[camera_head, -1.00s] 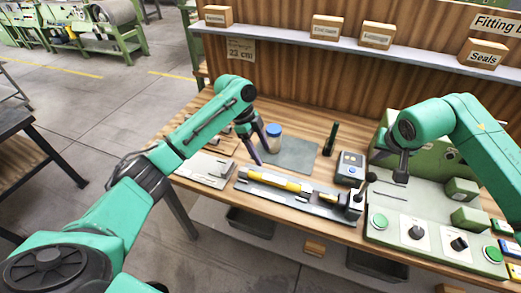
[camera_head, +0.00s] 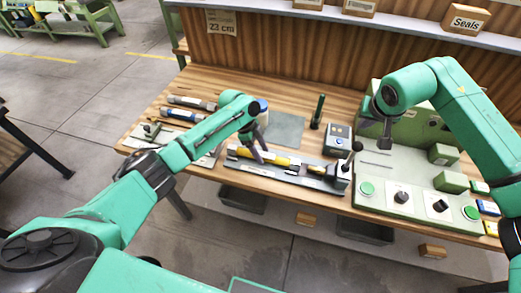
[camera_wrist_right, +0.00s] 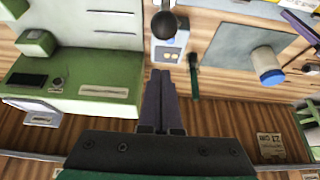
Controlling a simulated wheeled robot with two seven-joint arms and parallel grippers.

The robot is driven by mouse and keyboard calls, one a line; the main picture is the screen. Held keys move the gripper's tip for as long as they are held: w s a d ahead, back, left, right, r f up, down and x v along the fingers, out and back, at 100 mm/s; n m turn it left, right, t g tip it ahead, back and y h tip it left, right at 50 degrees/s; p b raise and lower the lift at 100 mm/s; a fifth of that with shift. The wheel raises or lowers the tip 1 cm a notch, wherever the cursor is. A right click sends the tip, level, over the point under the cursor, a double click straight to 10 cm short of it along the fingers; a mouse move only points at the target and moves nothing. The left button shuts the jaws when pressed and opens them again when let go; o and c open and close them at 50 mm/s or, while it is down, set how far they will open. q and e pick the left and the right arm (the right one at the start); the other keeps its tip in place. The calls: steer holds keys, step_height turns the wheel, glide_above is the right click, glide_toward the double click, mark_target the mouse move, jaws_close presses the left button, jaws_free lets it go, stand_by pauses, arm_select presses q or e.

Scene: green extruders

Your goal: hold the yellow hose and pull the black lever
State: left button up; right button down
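The yellow hose (camera_head: 281,160) lies lengthwise in a grey metal fixture (camera_head: 290,182) on the wooden bench. My left gripper (camera_head: 262,154) is at the left part of the hose, with its fingers apart and low over it. I cannot tell whether they touch it. The black lever (camera_head: 357,147), with a round knob, stands at the fixture's right end. Its knob also shows in the right wrist view (camera_wrist_right: 164,25). My right gripper (camera_head: 387,146) hangs to the right of the lever, apart from it. In the right wrist view its fingers (camera_wrist_right: 163,75) are together and empty.
A green machine panel (camera_head: 400,185) with buttons and knobs stands at the right. A small grey box with a display (camera_head: 338,138) is behind the lever. A blue-capped jar (camera_head: 262,108) and a dark upright tool (camera_head: 318,110) stand behind the hose. A shelf runs above.

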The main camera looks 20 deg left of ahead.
arm_select(q)
jaws_close()
arm_select(e)
step_height(320, 180, down, 4)
steer(key=shift+f, duration=0.25)
steer(key=shift+s, duration=0.15)
stand_by(0.3)
